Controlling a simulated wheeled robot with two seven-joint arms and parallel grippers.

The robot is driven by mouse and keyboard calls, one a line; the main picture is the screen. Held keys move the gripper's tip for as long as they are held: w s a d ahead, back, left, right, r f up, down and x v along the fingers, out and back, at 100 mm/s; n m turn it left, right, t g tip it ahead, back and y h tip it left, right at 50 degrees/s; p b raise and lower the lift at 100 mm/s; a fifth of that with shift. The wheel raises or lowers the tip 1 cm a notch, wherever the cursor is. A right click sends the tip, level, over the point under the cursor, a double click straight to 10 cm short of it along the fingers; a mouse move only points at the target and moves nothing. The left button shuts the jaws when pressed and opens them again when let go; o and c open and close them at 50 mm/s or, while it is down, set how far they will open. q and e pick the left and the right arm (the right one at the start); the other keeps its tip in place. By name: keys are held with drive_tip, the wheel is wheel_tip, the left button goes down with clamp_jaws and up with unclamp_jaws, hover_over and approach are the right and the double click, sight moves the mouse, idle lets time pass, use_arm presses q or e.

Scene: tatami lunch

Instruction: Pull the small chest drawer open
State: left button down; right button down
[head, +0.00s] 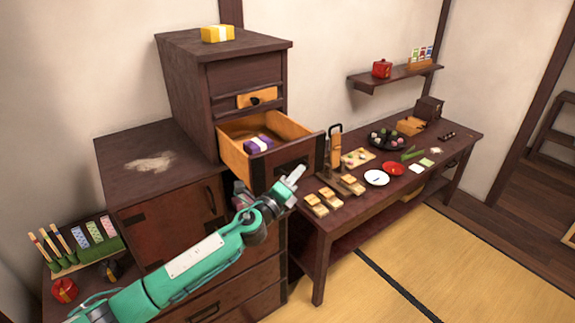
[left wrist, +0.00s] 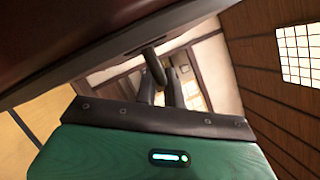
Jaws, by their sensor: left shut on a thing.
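The small chest (head: 185,85) is dark wood and stands on a stepped cabinet at the left. Its lower drawer (head: 230,153) is pulled well out, showing a light wood inside with a purple bundle (head: 257,144) in it. My left gripper (head: 283,186) is at the drawer's dark front (head: 305,152), shut on its handle; the grip itself is mostly hidden in the head view. In the left wrist view, the fingers (left wrist: 160,88) meet at the dark handle (left wrist: 154,66) under the drawer front. My right gripper is not in view.
A yellow box (head: 217,34) sits on the chest top. A low table (head: 318,235) with food and dishes stands close to the right of the drawer. Tatami floor (head: 420,260) is clear in front.

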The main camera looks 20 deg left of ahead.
use_arm(q)
drive_tip(key=shift+s+d, duration=0.6)
drive_tip(key=shift+d, duration=0.1)
drive_tip(key=c, duration=1.5)
unclamp_jaws()
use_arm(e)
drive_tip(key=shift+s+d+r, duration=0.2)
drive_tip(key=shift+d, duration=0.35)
